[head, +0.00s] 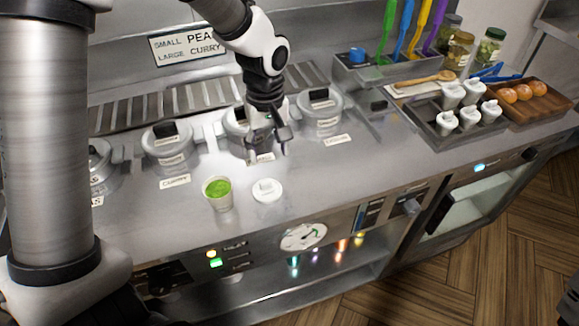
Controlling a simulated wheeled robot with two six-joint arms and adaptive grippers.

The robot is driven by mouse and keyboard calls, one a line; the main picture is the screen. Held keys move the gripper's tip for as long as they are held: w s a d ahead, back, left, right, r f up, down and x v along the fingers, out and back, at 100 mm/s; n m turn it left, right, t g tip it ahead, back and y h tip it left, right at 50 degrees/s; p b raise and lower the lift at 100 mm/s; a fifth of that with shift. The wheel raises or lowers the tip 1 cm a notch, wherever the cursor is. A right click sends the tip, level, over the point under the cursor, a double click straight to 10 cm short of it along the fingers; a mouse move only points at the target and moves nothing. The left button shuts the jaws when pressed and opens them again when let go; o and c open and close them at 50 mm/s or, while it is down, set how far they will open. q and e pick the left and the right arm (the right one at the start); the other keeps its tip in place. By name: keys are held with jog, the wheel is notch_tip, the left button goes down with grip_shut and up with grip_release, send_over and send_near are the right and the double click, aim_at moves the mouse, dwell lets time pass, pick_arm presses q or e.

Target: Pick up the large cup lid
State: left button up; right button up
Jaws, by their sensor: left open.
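A round white lid (267,191) with a raised knob lies flat on the steel counter. My left gripper (267,152) points down above the counter, behind the lid in the picture. Its fingers are apart and nothing shows between them. It is apart from the lid and partly hides a lidded pot (237,122) behind it. My right gripper is not in view.
Several lidded pots, such as one (168,144) at left and one (321,104) at right, line the counter's back. The counter right of the lid is clear.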

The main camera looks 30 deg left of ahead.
aim_at(265, 180)
pick_arm(q)
jog(key=shift+f, duration=0.55)
jog(key=s, duration=0.1)
jog(key=s+f, duration=0.1)
jog(key=s, duration=0.1)
jog(key=s+p, duration=0.1)
jog(key=s, duration=0.1)
jog(key=shift+d+f, duration=0.1)
jog(key=shift+f, duration=0.3)
jog(key=w+f, duration=0.1)
jog(key=f, duration=0.1)
jog(key=w+f, duration=0.1)
jog(key=w, duration=0.1)
jog(key=shift+f, duration=0.4)
jog(key=shift+s+r, duration=0.45)
jog(key=shift+s, duration=0.2)
jog(key=c, duration=0.7)
jog(key=shift+c, duration=0.5)
jog(key=shift+w+f, duration=0.2)
jog(key=shift+w, duration=0.15)
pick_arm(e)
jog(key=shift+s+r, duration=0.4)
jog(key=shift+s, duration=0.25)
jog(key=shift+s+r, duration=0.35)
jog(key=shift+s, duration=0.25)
pick_arm(q)
jog(key=shift+s, duration=0.1)
